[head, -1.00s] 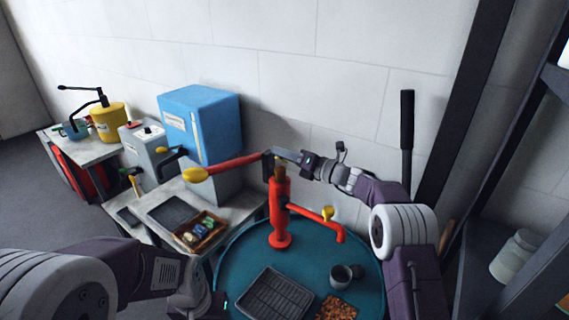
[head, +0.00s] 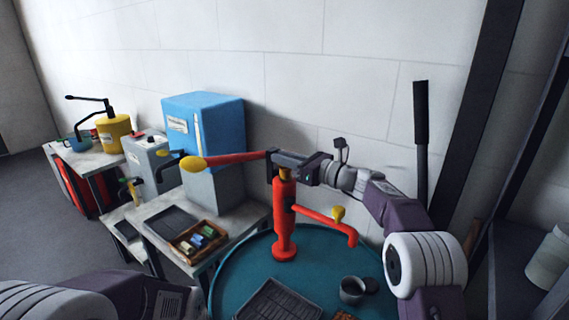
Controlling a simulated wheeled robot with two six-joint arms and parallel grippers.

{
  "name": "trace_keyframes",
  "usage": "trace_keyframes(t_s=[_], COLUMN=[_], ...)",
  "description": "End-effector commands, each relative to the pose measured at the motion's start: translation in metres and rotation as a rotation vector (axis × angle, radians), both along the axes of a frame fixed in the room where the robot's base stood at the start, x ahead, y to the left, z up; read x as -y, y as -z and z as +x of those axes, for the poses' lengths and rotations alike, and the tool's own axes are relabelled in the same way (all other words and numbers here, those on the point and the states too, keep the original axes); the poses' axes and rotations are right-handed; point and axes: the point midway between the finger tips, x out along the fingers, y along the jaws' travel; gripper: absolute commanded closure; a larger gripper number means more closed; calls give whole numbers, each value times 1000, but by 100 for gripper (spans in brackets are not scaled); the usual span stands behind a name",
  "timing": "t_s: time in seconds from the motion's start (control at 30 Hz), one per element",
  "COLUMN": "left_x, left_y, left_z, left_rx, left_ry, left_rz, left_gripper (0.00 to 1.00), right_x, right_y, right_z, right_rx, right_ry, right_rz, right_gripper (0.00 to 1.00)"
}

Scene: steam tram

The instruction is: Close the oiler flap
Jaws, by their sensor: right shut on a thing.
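A red pump column (head: 283,220) stands on a round teal table, with a red spout and a small yellow knob. A red lever (head: 237,158) with a yellow end runs left from its dark top bracket (head: 270,164). My right gripper (head: 284,157) is at the column's top and appears shut at the lever's inner end; its fingers partly hide the contact. I cannot pick out the oiler flap with certainty. A dark round cup (head: 351,291) with a dark disc beside it stands on the teal table. My left arm shows at the lower left; its gripper is out of view.
The teal table (head: 235,270) also holds a dark ribbed tray (head: 278,302). A blue box (head: 205,125) stands on a grey base to the left, near a wooden tray (head: 197,254). A yellow pot (head: 113,134) stands farther left. A dark upright handle (head: 421,125) rises behind my right arm.

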Motion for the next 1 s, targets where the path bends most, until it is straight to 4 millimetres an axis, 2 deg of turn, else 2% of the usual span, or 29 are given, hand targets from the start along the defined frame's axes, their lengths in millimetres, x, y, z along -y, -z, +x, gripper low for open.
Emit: trace_keyframes(t_s=[0.63,0.67,0.7,1.0], left_x=[0,0,0,0], left_y=[6,6,6,6], left_z=[0,0,0,0], left_rx=[0,0,0,0], left_ry=[0,0,0,0], left_rz=[0,0,0,0], left_gripper=[69,69,69,69], right_x=[-1,-1,-1,0], right_y=[2,2,2,1], right_z=[-1,-1,-1,-1], right_rx=[33,33,33,34], right_ry=[-1,-1,-1,-1], right_rz=[-24,-24,-24,-23], right_gripper=[100,74,63,62])
